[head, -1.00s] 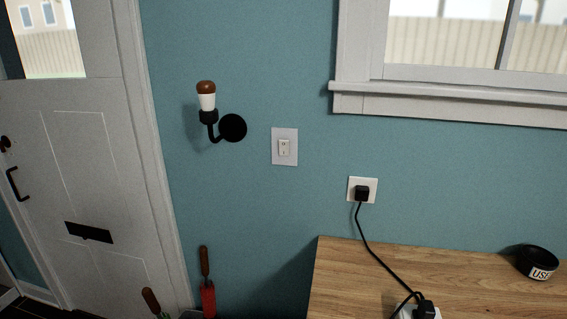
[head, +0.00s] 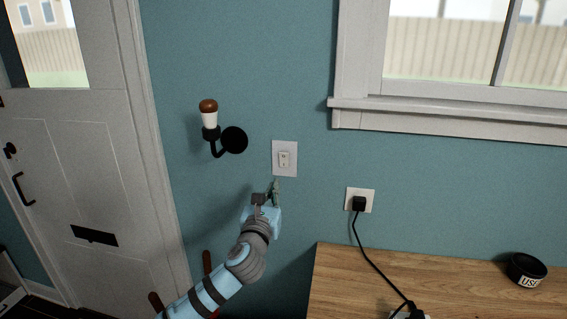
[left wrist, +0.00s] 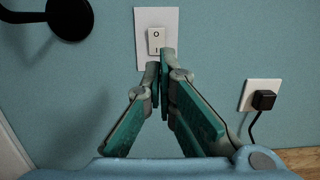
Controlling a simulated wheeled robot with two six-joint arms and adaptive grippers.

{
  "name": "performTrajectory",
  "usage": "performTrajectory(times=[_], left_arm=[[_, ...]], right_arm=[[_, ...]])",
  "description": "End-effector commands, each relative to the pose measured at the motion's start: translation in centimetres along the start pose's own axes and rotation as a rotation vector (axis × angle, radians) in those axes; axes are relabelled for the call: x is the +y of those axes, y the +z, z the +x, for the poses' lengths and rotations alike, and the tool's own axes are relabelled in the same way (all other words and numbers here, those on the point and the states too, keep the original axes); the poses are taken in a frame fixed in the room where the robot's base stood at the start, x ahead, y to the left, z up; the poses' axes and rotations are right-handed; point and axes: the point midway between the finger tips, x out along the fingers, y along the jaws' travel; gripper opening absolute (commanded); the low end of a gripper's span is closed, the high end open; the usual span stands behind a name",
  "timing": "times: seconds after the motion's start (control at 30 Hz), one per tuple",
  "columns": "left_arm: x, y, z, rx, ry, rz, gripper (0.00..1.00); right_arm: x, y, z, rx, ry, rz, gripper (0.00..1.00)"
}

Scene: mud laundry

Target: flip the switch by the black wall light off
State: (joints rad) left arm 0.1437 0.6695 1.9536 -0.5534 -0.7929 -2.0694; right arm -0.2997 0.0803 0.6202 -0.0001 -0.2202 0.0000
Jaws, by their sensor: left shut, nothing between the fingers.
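The light switch is a white rocker (head: 284,159) on a white wall plate (head: 293,146), to the right of the black wall light (head: 234,140). In the left wrist view the rocker (left wrist: 156,40) shows an O at its top and an I at its bottom. My left gripper (head: 275,186) is just below the rocker, over the plate's lower edge. Its fingers (left wrist: 160,68) are shut and empty, with their tips close under the rocker. I cannot tell whether they touch it. My right gripper is not in view.
A white outlet with a black plug (head: 359,204) is to the right, its cord running down to a wooden tabletop (head: 440,275). A white door (head: 85,180) is at left, a window above right.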

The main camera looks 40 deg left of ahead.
Motion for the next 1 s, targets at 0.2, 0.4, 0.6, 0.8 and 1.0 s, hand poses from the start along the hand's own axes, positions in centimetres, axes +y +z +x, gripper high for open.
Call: performTrajectory(times=[0.2,0.4,0.6,0.8,1.0], left_arm=[[0.0,0.1,3.1,0.0,0.003,-0.003,0.0],[0.0,0.1,7.5,0.001,0.002,-0.006,0.0],[0.0,0.0,11.5,0.001,0.001,-0.005,0.0],[-0.1,-0.1,13.5,0.001,-0.001,-0.003,0.0],[-0.1,0.0,13.7,0.001,-0.001,-0.002,0.0]], right_arm=[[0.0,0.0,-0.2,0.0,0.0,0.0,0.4],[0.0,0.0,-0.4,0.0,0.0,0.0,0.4],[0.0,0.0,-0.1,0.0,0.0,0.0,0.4],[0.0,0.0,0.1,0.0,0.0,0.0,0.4],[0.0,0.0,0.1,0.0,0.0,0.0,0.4]])
